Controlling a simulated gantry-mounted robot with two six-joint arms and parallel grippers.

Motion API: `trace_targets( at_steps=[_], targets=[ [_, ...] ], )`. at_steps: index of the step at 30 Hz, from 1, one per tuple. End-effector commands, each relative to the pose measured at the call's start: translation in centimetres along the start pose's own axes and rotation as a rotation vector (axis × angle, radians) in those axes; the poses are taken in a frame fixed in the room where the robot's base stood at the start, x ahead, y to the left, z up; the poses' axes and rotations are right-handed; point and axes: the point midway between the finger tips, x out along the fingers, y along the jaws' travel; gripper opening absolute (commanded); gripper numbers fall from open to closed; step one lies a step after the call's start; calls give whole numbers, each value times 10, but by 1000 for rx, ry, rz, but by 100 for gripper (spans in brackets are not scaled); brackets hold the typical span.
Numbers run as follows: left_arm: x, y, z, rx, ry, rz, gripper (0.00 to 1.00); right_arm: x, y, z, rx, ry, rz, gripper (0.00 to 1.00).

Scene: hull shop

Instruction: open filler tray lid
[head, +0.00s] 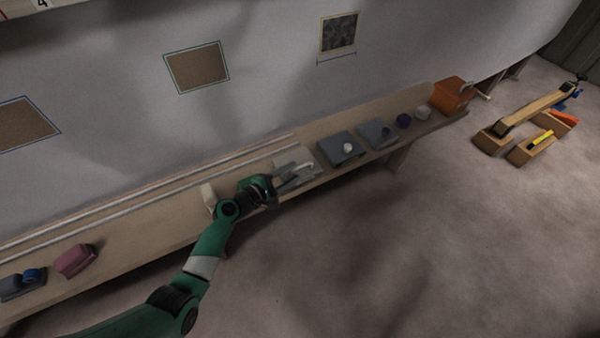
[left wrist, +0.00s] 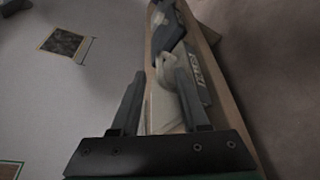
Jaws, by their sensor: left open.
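A pale tray (head: 291,157) sits on the long bench, with a light handle-like bar on it; I take it for the filler tray. My left gripper (head: 289,180) is at its near left side, partly covering it. In the left wrist view the fingers (left wrist: 161,80) are apart, with a pale curved part (left wrist: 165,68) of the tray beyond and between them. A grey face with lettering (left wrist: 197,75) lies just right of the right finger; the lettering is too small to read. I cannot tell whether the fingers touch the tray. The lid looks closed. My right gripper is not in view.
The narrow bench (head: 150,222) runs along a pale hull wall. Grey trays (head: 338,150) with knobs and an orange box (head: 452,95) stand to the right. A pale upright object (head: 208,196) is left of my gripper; a pink block (head: 75,260) is farther left. The floor in front is clear.

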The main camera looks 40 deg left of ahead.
Motion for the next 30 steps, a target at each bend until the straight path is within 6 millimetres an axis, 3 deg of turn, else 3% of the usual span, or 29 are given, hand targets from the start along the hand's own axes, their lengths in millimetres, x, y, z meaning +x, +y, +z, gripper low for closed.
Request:
trace_targets(
  at_steps=[3,6,16,17,24,30],
  targets=[
    [25,-5,-2,1,-2,0,45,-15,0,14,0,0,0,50],
    [37,-3,-2,0,0,1,45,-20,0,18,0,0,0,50],
    [44,0,0,0,0,0,45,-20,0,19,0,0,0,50],
    [44,0,0,0,0,0,43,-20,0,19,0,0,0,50],
    [43,0,0,0,0,0,0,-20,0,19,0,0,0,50],
    [43,0,0,0,1,0,0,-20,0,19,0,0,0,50]
  ],
)
